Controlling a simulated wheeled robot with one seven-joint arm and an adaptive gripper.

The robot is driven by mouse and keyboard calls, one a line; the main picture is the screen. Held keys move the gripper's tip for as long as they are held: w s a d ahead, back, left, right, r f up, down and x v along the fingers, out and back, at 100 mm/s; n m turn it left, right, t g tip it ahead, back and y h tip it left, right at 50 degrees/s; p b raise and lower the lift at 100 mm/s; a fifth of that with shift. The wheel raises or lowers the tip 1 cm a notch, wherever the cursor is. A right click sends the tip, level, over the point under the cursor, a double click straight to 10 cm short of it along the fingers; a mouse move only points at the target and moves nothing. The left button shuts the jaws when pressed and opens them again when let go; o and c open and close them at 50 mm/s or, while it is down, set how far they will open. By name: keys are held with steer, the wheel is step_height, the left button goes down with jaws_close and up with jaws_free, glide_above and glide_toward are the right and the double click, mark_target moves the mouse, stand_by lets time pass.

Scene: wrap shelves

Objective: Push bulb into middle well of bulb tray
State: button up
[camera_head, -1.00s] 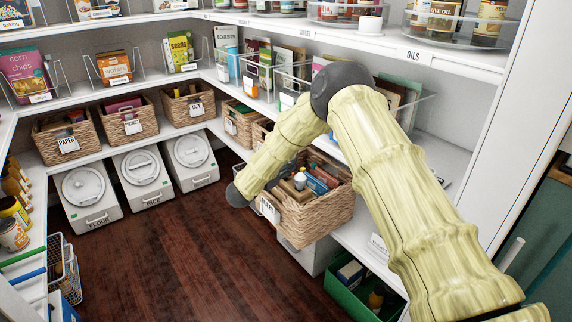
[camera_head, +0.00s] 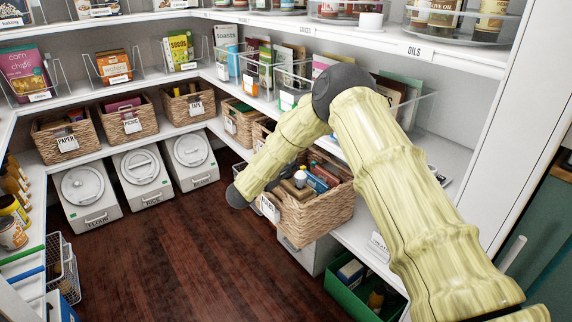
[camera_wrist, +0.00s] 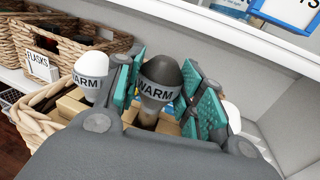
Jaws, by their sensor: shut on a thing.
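In the wrist view a dark-topped bulb (camera_wrist: 160,72) with a grey "WARM" band stands between the teal pads of my gripper (camera_wrist: 166,92). My gripper is shut on it, and the bulb's lower end shows as a brownish stem below the band. A white bulb (camera_wrist: 90,70) with the same "WARM" band stands to the left, and part of another white rounded thing (camera_wrist: 233,116) shows to the right behind a finger. Tan blocks of the bulb tray (camera_wrist: 72,105) show between them. The middle well itself is hidden. In the head view a white bulb top (camera_head: 300,178) shows in the basket.
The tray sits in a wicker basket (camera_head: 318,215) on the right-hand lower shelf. A basket labelled "FLASKS" (camera_wrist: 75,35) stands next to it. A shelf edge (camera_wrist: 225,28) runs above.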

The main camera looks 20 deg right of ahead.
steer(key=shift+f+b, duration=0.85)
steer(key=shift+f, duration=0.2)
steer(key=o, duration=1)
steer(key=shift+a, duration=0.1)
steer(key=v, duration=1.1)
steer(key=shift+s+a, duration=0.25)
steer(key=shift+a, duration=0.05)
